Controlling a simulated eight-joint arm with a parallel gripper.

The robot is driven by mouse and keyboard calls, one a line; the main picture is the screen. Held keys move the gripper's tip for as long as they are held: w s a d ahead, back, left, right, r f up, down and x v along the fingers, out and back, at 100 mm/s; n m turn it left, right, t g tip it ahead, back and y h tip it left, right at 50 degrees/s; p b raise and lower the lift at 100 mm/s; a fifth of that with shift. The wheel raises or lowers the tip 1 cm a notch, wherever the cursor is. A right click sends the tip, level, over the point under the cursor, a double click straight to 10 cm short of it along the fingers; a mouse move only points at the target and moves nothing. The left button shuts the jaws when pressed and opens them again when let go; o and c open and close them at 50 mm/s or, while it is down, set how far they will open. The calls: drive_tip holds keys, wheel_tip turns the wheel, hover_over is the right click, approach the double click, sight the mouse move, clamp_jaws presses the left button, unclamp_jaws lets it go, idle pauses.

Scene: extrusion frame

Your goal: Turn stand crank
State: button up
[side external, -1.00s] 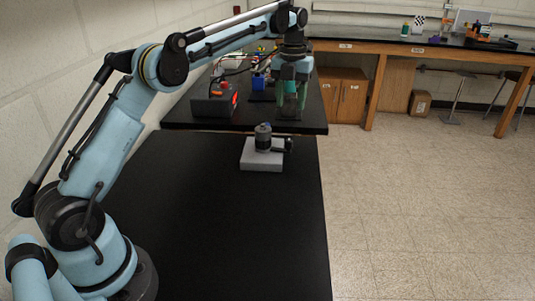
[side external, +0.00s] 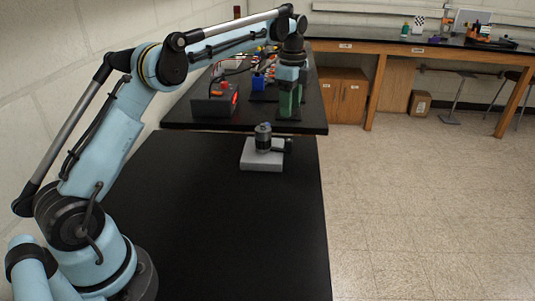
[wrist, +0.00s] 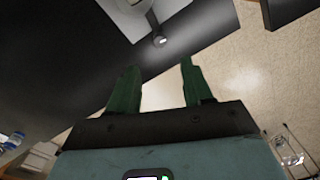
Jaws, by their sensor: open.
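The stand (side external: 259,161) is a pale grey square block on the black table. A dark grey upright cylinder (side external: 263,139) with a blue top rises from it. A short dark crank arm (side external: 281,146) points to the right. The wrist view shows the pale base (wrist: 178,5) cut off at the top edge, with the crank (wrist: 158,30) pointing down toward the fingers. My gripper (side external: 289,114) is above and beyond the crank in the side view, pointing down. Its green fingers (wrist: 159,64) are apart with nothing between them, clear of the crank.
The black table (side external: 225,230) is bare in front of the stand. A second black table behind holds a dark box with a red part (side external: 214,101) and a blue block (side external: 258,82). Open floor (side external: 420,210) lies to the right.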

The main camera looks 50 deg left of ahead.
sight(289, 140)
wheel_tip(289, 140, down, 11)
drive_tip(key=shift+r, duration=0.15)
idle(0.4)
clamp_jaws()
